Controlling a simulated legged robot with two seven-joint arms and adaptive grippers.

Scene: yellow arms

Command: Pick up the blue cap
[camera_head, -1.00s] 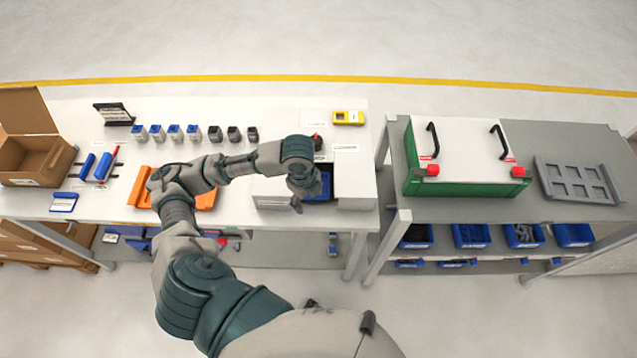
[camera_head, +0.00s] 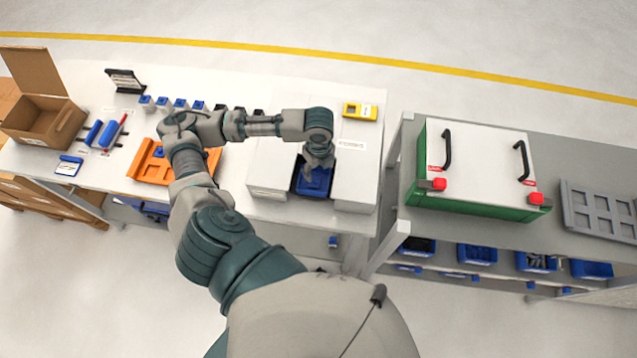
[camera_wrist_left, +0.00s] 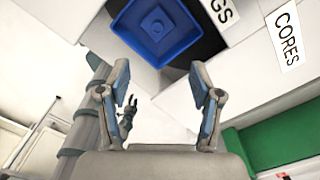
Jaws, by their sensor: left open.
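My left gripper (camera_head: 316,170) hangs over a blue bin (camera_head: 312,189) set between white blocks at the table's front edge. In the left wrist view my left gripper (camera_wrist_left: 160,73) is open with nothing between its blue-padded fingers. The blue bin (camera_wrist_left: 190,38) lies just beyond the fingertips there. In the head view my gripper partly hides the bin's inside. A small dark gripper-like shape shows between the fingers in the wrist view, too small to read.
White blocks with labels, one reading CORES (camera_wrist_left: 288,38), flank the bin. An orange tray (camera_head: 150,165), several small blue-topped and black-topped containers and a cardboard box (camera_head: 40,120) stand to the left. A green case (camera_head: 470,206) stands on the grey table at right.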

